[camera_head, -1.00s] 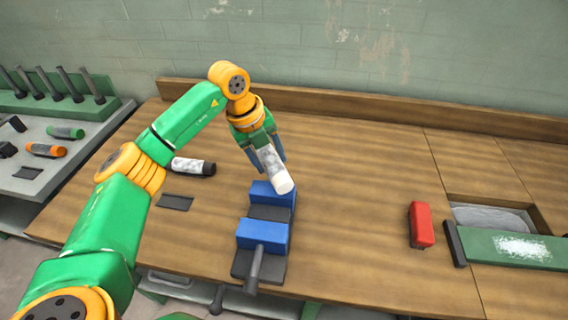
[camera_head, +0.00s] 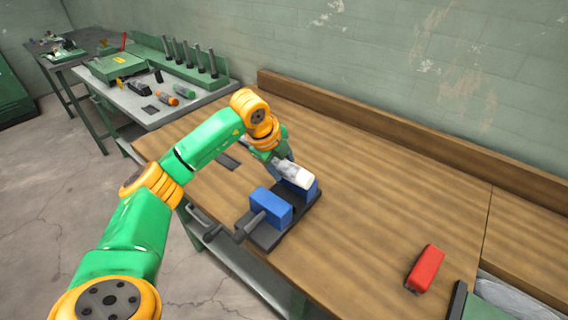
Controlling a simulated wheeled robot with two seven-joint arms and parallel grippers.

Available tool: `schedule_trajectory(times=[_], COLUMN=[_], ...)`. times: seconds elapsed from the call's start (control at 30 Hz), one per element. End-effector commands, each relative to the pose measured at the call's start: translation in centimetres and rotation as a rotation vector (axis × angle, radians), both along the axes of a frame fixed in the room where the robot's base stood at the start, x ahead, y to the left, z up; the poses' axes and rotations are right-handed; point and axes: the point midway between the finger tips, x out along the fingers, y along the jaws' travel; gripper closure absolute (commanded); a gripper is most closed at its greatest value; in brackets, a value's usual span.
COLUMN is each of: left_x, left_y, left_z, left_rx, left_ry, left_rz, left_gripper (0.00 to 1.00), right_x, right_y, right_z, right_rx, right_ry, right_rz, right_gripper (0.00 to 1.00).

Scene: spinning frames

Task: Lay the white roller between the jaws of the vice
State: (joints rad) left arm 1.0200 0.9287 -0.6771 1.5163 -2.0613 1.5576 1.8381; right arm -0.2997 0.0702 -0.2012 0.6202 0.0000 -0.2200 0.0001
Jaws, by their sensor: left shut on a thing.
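The white roller (camera_head: 296,175), grey-patterned with a plain white end, is held by my left gripper (camera_head: 281,163). The gripper is shut on it, and the roller slants down to the right. The vice (camera_head: 264,235) has two blue jaws and a dark base and handle. In the picture the roller overlaps the far jaw (camera_head: 309,190); I cannot tell whether they touch. The near jaw (camera_head: 271,207) stands apart, with a dark gap between the jaws. My right gripper is out of view.
A red block (camera_head: 425,269) lies on the wooden bench (camera_head: 370,220) at the right. A dark flat piece (camera_head: 228,160) lies behind my left arm. A grey side table (camera_head: 128,101) holds orange and green rollers and a rack of dark pegs (camera_head: 188,56).

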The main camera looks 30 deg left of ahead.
Motion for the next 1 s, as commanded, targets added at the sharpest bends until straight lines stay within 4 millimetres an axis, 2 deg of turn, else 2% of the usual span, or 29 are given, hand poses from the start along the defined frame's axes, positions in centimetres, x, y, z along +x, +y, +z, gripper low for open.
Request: schedule_trajectory(times=[0.03, 0.6, 0.73, 1.0], left_x=[0.0, 0.0, 0.0, -0.2], left_y=[0.0, 0.0, -0.1, -0.1], left_z=[-1.0, -6.5, -7.3, -7.6], left_rx=[0.0, 0.0, 0.0, -0.001], left_ry=[0.0, 0.0, 0.0, 0.01], left_rz=[-0.001, -0.001, -0.001, -0.003], left_gripper=[1.0, 1.0, 1.0, 1.0], right_x=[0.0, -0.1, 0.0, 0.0], right_y=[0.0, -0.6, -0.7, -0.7], right_z=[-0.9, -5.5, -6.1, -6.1], right_rx=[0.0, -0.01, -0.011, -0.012], right_ry=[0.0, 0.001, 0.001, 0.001], right_rz=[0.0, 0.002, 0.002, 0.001], right_gripper=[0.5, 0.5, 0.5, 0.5])
